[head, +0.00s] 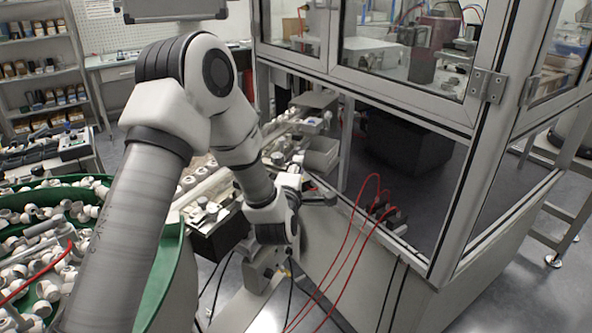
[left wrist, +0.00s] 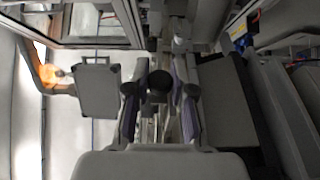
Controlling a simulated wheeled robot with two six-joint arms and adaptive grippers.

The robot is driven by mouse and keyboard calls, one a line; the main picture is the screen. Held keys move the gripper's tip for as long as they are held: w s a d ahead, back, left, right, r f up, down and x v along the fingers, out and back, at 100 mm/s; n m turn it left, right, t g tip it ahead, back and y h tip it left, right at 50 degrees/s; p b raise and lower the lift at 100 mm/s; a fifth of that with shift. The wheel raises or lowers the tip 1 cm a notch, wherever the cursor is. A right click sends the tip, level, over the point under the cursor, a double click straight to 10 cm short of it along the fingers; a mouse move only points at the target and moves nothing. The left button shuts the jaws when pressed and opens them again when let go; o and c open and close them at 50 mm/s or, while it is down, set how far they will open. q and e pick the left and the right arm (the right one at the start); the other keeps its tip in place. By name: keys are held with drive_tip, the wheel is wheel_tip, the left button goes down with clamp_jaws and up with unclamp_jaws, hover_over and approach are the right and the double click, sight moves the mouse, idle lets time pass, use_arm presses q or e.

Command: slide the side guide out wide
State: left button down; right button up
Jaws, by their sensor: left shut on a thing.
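In the left wrist view the two fingers of my left gripper (left wrist: 160,96) are on either side of a dark round knob (left wrist: 158,80), and the gripper is shut on it. The knob appears to belong to the side guide, but the guide's body is mostly hidden behind the fingers and palm, so its position is unclear. In the head view my left arm reaches down to the conveyor beside the machine, and my wrist largely hides the gripper. My right gripper shows in neither view.
A green bin (head: 168,275) full of white fittings stands at the left. A glazed machine enclosure (head: 400,110) fills the right, with red cables (head: 345,240) along its low wall. White parts lie around the conveyor. Shelves (head: 45,75) stand at the back left.

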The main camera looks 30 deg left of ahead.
use_arm(q)
drive_tip(key=shift+w+d+b, duration=0.1)
drive_tip(key=shift+d+b, duration=0.2)
drive_tip(key=shift+d, duration=0.65)
drive_tip(key=c, duration=1.1)
unclamp_jaws()
drive_tip(key=shift+a, duration=0.15)
drive_tip(key=shift+c, duration=0.2)
drive_tip(key=shift+o, duration=0.7)
drive_tip(key=shift+w, duration=0.1)
drive_tip(key=shift+d, duration=0.2)
drive_tip(key=v, duration=0.7)
drive_tip(key=shift+s, duration=0.3)
